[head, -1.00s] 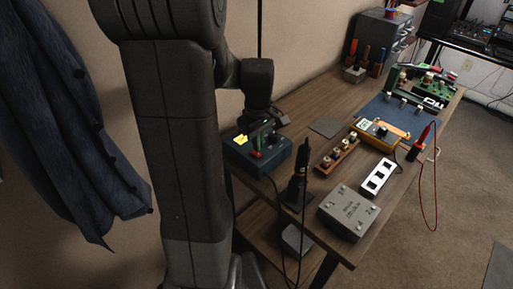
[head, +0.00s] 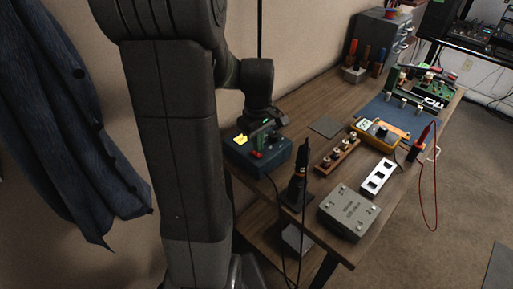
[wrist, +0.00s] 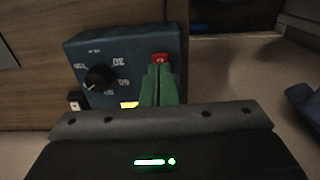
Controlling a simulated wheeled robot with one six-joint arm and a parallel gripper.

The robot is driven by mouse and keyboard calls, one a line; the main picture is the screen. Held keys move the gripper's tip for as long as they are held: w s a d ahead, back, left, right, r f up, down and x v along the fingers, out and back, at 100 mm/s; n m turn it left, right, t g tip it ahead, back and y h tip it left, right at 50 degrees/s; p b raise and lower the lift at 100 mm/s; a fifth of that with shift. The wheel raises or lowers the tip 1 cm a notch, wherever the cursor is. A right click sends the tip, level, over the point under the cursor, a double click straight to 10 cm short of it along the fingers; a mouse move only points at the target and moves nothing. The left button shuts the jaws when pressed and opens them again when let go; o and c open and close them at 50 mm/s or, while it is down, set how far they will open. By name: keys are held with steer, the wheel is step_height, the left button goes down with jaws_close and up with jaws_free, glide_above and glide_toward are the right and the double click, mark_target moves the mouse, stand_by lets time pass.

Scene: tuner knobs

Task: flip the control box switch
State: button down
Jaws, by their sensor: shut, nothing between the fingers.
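The control box is a blue box (head: 275,169) at the near left end of the table. In the wrist view the blue box (wrist: 95,48) shows a black dial (wrist: 99,78) with white numbers and a small red switch (wrist: 160,57). My gripper (wrist: 160,70) has green fingers, shut together and empty. Their tips are at the lower edge of the red switch and partly cover it; I cannot tell whether they touch. In the head view my gripper (head: 262,134) is above the blue box.
A black soldering-iron-like tool (head: 299,182) in a stand is beside the box. A grey box (head: 349,212), a white switch strip (head: 378,179), a wooden strip with knobs (head: 338,155) and a yellow meter (head: 376,133) stand to the right. Bare wood shows behind the box.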

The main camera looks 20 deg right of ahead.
steer(key=shift+f+b, duration=0.8)
steer(key=shift+f, duration=0.35)
stand_by(0.5)
steer(key=shift+r, duration=0.15)
step_height(320, 180, up, 7)
steer(key=p, duration=0.6)
steer(key=shift+f, duration=0.25)
step_height(320, 180, down, 7)
steer(key=b, duration=0.6)
steer(key=shift+r, duration=0.15)
steer(key=shift+r, duration=0.1)
step_height(320, 180, up, 9)
steer(key=p, duration=0.6)
steer(key=shift+f+p, duration=0.2)
steer(key=shift+p, duration=0.2)
stand_by(1.1)
